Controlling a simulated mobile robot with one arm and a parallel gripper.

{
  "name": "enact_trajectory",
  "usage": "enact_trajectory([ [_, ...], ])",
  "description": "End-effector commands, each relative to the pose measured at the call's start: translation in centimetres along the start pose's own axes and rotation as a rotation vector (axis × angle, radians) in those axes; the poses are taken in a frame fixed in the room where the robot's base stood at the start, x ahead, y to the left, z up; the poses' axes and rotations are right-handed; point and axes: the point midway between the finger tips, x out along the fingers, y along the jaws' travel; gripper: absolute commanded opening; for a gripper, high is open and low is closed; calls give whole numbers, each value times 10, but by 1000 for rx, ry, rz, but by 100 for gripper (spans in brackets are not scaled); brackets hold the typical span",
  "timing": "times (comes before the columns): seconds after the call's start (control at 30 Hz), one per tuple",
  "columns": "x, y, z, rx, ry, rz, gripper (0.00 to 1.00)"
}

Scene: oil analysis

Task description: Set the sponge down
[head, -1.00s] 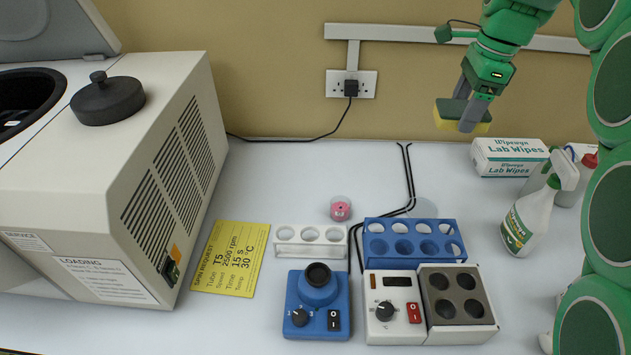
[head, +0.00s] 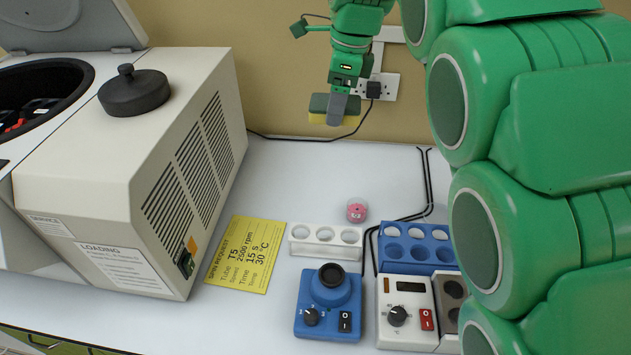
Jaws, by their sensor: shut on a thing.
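My gripper (head: 337,108) is at the upper middle of the head view, pointing down, shut on a sponge. The sponge (head: 318,110) is yellow with a dark green layer and shows on both sides of the fingers. It is held in the air in front of the back wall, above the rear of the white bench (head: 300,180). It appears clear of the bench top.
A large centrifuge (head: 130,190) with a black knob stands at left. The rear bench is mostly clear, with black cables. My arm hides the right side.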

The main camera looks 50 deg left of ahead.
Motion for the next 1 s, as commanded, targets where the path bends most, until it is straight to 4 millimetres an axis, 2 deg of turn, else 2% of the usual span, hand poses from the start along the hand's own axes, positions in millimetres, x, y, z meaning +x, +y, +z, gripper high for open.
enact_trajectory([
  [0.1,3,3,16,-8,-1,2,43],
  [0.47,32,3,10,-4,-1,3,43],
  [0.57,46,3,8,-4,-1,4,43],
  [0.67,61,4,6,-6,0,4,43],
  [1.0,146,4,-7,-6,0,7,43],
])
